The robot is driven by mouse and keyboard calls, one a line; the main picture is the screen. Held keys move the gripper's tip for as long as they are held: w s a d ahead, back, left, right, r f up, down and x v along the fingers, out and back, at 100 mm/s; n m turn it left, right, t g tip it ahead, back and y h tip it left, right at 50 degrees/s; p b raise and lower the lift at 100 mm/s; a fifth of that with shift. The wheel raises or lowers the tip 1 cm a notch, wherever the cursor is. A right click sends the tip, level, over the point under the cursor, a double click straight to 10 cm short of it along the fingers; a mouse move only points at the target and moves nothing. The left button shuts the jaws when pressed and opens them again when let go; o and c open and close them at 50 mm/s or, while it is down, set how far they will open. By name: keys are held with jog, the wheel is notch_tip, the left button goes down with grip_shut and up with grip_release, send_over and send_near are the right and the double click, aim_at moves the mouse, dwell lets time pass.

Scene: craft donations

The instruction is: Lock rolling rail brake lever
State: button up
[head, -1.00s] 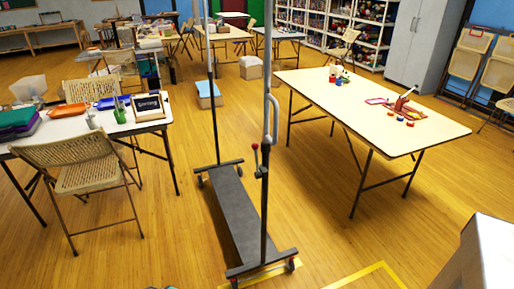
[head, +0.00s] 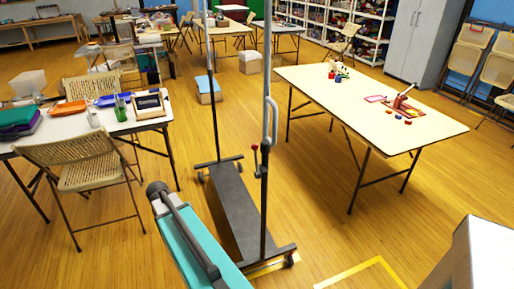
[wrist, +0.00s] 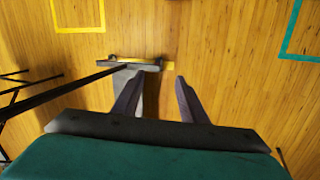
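The rolling rail (head: 231,207) stands on the wood floor, with two uprights, a grey base and small casters. Its brake lever (head: 255,153), with a red tip, is on the near upright beside the curved grey handle (head: 270,122). The lever looks roughly upright; I cannot tell its lock state. In the wrist view my gripper (wrist: 159,76) is open and empty, fingers apart. Beyond the fingers lie the rail's base end (wrist: 134,64) and its slanting upright (wrist: 62,91). The lever does not show there. My teal arm rises at the bottom of the head view; fingertips cannot be made out there.
A folding table (head: 372,103) with craft items stands right of the rail. A white table (head: 70,134) and a woven chair (head: 80,170) stand left. A pale grey box-like object (head: 482,258) is at lower right. Yellow tape (head: 362,272) marks open floor near the rail.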

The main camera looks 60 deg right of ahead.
jog(key=d+r+m+p, duration=0.1)
jog(key=d+r+m, duration=0.2)
jog(key=d+r, duration=0.75)
jog(key=m+h+p, duration=0.3)
jog(key=m, duration=0.3)
send_near(253, 147)
jog(key=r, duration=0.1)
jog(key=shift+r, duration=0.2)
jog(key=shift+f, duration=0.15)
jog(key=shift+a+p+x, duration=0.2)
jog(key=shift+p+x, duration=1.4)
jog(key=shift+x, duration=5.15)
jog(key=shift+w+f, duration=0.15)
